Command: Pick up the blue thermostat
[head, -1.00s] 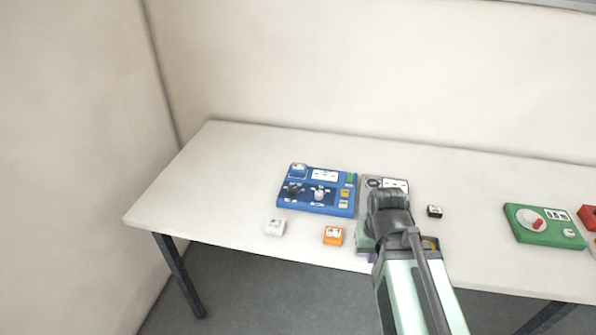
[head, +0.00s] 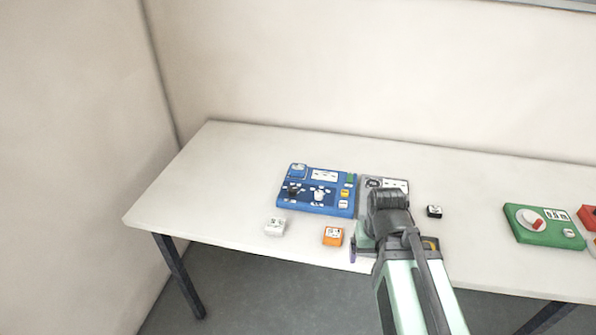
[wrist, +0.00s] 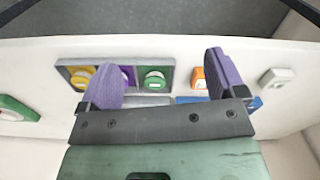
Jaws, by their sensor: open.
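A blue panel (head: 330,208) lies left of my arm on the table in the head view. A small blue box (head: 299,170) sits at its back left corner; I cannot tell if this is the blue thermostat. Only a blue edge (wrist: 256,102) shows in the wrist view. My gripper (wrist: 163,65) is open with purple fingers and nothing held between them. Its fingers appear in front of a grey tray (wrist: 137,66) with yellow, purple and green round parts. In the head view my arm hides most of the gripper (head: 362,252) and that tray.
An orange block (head: 333,236) and a white block (head: 275,227) stand near the table's front edge. A grey panel (head: 397,184) is behind my arm. A black block (head: 434,211) and a green panel (head: 543,225) are to the right. The table's left end is clear.

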